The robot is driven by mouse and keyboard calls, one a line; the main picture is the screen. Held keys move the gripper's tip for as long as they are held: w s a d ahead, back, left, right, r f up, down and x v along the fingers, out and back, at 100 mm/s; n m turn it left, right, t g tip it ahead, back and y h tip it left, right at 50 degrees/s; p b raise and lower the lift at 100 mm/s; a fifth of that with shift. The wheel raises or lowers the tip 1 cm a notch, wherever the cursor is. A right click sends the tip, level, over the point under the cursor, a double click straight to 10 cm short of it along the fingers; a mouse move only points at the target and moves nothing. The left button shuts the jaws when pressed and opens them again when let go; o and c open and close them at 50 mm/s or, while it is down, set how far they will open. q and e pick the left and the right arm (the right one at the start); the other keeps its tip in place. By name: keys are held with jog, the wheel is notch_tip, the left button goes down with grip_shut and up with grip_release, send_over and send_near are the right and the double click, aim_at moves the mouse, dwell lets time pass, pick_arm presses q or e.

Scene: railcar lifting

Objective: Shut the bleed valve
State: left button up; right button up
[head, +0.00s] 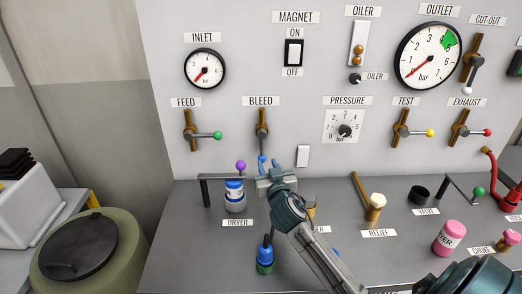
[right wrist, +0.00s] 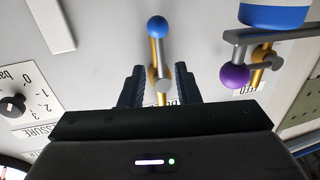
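The bleed valve (head: 262,117) is on the panel under the BLEED label in the head view. It has a brass pipe, and its grey lever hangs straight down along the pipe to a blue ball (head: 262,159). My right gripper (head: 267,168) is at the lower end of this lever, partly hiding it. In the right wrist view my right gripper (right wrist: 159,76) is open, its two dark fingers standing on either side of the bleed lever (right wrist: 160,58), with gaps showing. The blue ball (right wrist: 157,27) shows beyond the fingertips there. My left gripper is not in view.
The feed valve (head: 190,133), its lever pointing right to a green ball, is left of the bleed valve. The dryer bottle (head: 235,197) and a bracket with a purple ball (head: 240,166) stand just left of my right gripper. A white switch (head: 302,156) is to its right.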

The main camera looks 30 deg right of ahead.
aim_at(262, 152)
jog(key=p+x, duration=0.1)
jog(key=x, duration=0.4)
jog(key=shift+w+d+r+p, duration=0.1)
jog(key=shift+w+r+p, duration=0.05)
jog(key=shift+p, duration=0.25)
jog(key=x, duration=0.1)
jog(key=p+x, duration=0.1)
jog(key=x, duration=0.1)
jog(key=shift+w+d+f, duration=0.1)
jog(key=shift+w+f, duration=0.05)
jog(key=shift+f, duration=0.1)
jog(key=shift+c, duration=0.7)
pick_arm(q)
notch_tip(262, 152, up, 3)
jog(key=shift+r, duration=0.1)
pick_arm(e)
grip_shut()
